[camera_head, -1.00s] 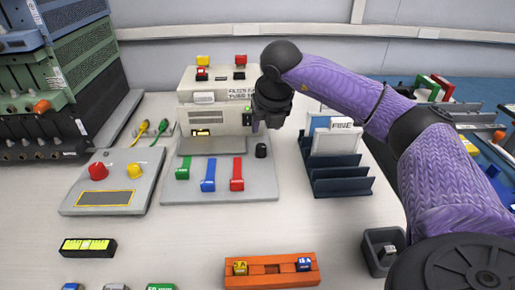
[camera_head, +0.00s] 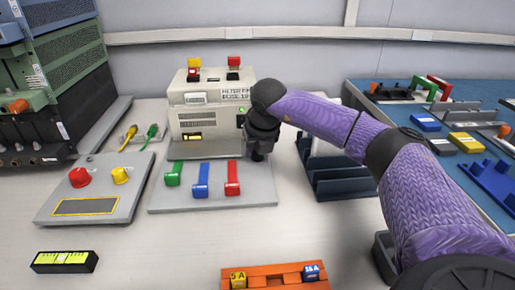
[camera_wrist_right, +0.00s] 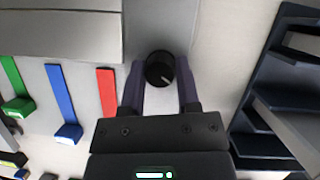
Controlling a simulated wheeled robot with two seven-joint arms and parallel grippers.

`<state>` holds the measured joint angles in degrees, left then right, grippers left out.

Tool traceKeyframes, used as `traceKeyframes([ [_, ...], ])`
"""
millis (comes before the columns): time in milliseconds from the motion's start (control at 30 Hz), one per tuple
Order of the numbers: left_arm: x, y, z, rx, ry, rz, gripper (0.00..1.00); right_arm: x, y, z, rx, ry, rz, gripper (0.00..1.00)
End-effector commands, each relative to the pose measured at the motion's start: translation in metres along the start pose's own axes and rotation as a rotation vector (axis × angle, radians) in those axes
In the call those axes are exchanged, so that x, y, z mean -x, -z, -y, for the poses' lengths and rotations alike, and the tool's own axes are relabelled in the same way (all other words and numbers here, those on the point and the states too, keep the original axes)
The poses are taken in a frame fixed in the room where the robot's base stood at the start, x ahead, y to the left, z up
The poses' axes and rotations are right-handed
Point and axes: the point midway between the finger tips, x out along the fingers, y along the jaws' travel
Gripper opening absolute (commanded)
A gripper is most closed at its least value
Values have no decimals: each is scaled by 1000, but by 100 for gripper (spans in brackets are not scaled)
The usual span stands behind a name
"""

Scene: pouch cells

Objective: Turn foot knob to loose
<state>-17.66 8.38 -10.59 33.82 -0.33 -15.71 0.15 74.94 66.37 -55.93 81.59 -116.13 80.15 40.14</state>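The foot knob (camera_wrist_right: 160,68) is a round black knob with a pale pointer line toward the lower right in the right wrist view. It stands on the grey base plate (camera_head: 215,198) of the beige machine (camera_head: 205,103). In the head view, it shows just under my right gripper (camera_head: 258,150). In the right wrist view, my right gripper's two fingers (camera_wrist_right: 160,80) are apart, one on each side of the knob. Narrow gaps seem to show; contact is not clear. My left gripper is out of view.
Green, blue and red levers (camera_head: 201,180) stand left of the knob. A dark slotted rack (camera_head: 335,185) is close on the right. A control box (camera_head: 95,190) with red and yellow knobs is at left. An orange block (camera_head: 270,270) lies in front.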

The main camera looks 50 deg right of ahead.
Motion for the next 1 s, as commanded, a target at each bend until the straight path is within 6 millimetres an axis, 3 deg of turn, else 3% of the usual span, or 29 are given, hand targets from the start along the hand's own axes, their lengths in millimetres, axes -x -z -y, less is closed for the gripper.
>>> traceKeyframes([
  [33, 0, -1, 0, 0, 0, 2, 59, 0, 0, 0, 0, 0, 0, 7],
  [67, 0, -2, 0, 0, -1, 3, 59, 0, 0, 0, 0, 1, 0, 0],
  [467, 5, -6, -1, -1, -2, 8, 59, 1, 0, 1, 46, -18, 1, 0],
  [1000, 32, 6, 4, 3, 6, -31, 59, 2, -1, 2, 453, -190, 0, 0],
])
